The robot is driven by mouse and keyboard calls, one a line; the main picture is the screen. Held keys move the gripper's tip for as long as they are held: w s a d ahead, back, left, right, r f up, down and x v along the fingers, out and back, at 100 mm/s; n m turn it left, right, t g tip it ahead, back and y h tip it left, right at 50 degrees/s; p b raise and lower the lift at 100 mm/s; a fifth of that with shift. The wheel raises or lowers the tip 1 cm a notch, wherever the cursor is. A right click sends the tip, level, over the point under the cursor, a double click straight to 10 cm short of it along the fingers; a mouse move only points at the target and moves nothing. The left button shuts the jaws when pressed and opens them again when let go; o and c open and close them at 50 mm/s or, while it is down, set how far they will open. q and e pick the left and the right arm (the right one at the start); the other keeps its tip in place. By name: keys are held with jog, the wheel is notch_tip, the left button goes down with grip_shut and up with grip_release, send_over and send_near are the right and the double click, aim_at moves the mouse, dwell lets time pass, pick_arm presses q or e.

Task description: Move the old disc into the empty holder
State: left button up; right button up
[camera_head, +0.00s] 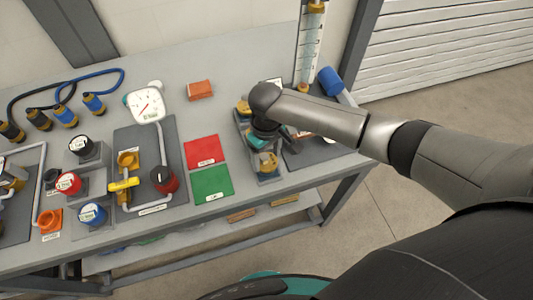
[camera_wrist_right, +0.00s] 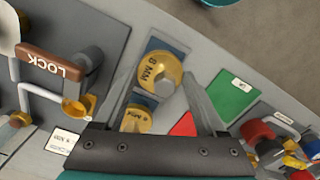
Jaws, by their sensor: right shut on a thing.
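A gold disc marked 8 MM (camera_wrist_right: 160,72) is between the fingertips of my right gripper (camera_wrist_right: 167,68), which is shut on it. In the head view this gold disc (camera_head: 267,163) shows at the near end of the grey-blue holder row, below my gripper (camera_head: 266,145). It is over a blue holder plate (camera_wrist_right: 176,45); I cannot tell whether it touches it. A second gold 8 MM disc (camera_wrist_right: 137,119) sits at the far end of the row and also shows in the head view (camera_head: 243,107). Any holder between them is mostly hidden. My left gripper is not in view.
Red (camera_head: 203,151) and green (camera_head: 211,183) mats lie left of the row. A brown LOCK handle (camera_wrist_right: 53,64) on a pipe panel is close on the other side. A gauge (camera_head: 147,106) and an orange block (camera_head: 200,90) stand behind. The table's front edge is near.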

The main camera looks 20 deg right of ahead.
jog(key=shift+f+b, duration=0.3)
jog(key=shift+f, duration=0.45)
jog(key=o, duration=1.5)
notch_tip(320, 180, up, 15)
jog(key=shift+r+p, duration=0.15)
jog(key=shift+p, duration=1)
